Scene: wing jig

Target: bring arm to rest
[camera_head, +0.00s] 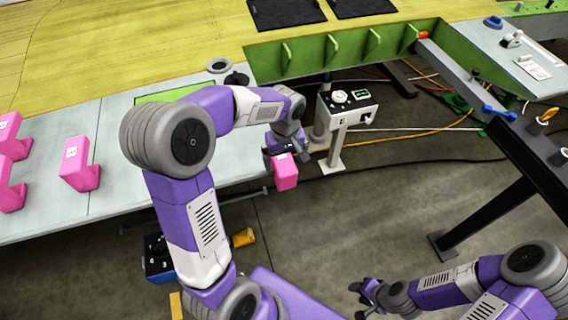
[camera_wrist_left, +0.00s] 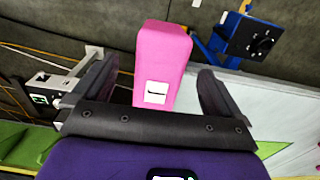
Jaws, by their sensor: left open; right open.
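My left gripper (camera_head: 280,168) is at the front edge of the pale table, at the end of my bent purple left arm. A pink block (camera_head: 285,173) with a white label is at its fingers. In the left wrist view the pink block (camera_wrist_left: 163,60) stands between the two dark open fingers (camera_wrist_left: 155,95), with a gap on each side. What bears the block is hidden. My right gripper (camera_head: 362,297) is open and empty above the floor at the lower middle, its purple arm coming in from the right.
Several pink blocks (camera_head: 80,165) stand on the pale table (camera_head: 110,125) at the left. A grey pedestal box (camera_head: 347,102) with dials stands beyond my left gripper. A green-edged wing panel (camera_head: 170,40) lies behind. A dark stand (camera_head: 490,205) is at right.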

